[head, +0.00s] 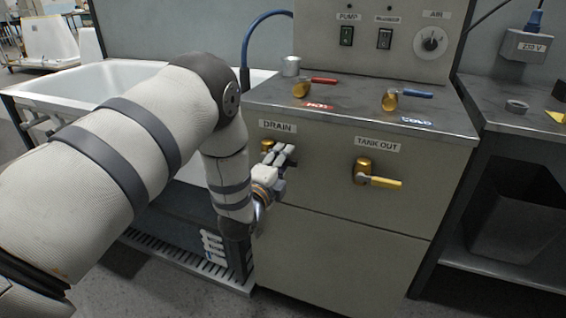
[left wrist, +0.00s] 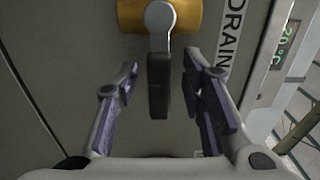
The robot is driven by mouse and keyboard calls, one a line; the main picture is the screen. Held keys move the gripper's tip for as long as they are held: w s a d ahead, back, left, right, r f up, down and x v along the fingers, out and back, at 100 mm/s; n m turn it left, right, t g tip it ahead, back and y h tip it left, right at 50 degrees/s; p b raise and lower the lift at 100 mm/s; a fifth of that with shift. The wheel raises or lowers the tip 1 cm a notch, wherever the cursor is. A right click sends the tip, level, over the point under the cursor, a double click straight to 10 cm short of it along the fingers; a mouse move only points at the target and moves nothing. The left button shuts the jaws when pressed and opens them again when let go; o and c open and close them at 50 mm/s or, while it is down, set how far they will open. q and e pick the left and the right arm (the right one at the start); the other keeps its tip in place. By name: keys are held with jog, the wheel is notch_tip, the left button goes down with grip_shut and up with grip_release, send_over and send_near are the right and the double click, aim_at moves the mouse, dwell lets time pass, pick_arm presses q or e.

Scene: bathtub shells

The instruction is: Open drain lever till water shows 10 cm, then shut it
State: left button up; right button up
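The drain lever (left wrist: 158,85) has a dark handle on a grey pivot in front of a brass valve body (left wrist: 185,12). In the left wrist view its handle lies between the two fingers of my left gripper (left wrist: 162,65), with a gap visible on both sides. The gripper is open. In the head view my left gripper (head: 280,165) is at the panel just below the DRAIN label (head: 277,126) and hides most of the lever. The white tub (head: 110,80) is partly behind my arm; no water level can be read. My right gripper is out of view.
The tank-out valve with a yellow lever (head: 380,181) is to the right on the same panel. Red (head: 322,80) and blue (head: 410,94) levers are on the counter above. A green display reading 20°C (left wrist: 286,45) is in the left wrist view. A dark bin (head: 515,215) stands at right.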

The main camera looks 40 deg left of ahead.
pick_arm(q)
jog(key=shift+c, duration=0.3)
grip_shut()
jog(key=shift+f, duration=0.1)
jog(key=shift+f+m, duration=0.4)
jog(key=shift+m, duration=0.7)
jog(key=shift+s+a+f+m+b, duration=0.1)
jog(key=shift+a+f+m+b, duration=0.3)
jog(key=shift+m, duration=0.85)
jog(key=shift+a+f+m+b, duration=0.2)
jog(key=shift+f+m, duration=0.35)
jog(key=shift+m, duration=0.65)
jog(key=shift+s+a+f+m+b, duration=0.1)
jog(key=shift+a+f+m+b, duration=0.25)
jog(key=shift+m, duration=0.9)
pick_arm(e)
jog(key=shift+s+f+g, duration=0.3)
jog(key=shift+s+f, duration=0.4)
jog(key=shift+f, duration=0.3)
pick_arm(q)
jog(key=shift+f, duration=0.1)
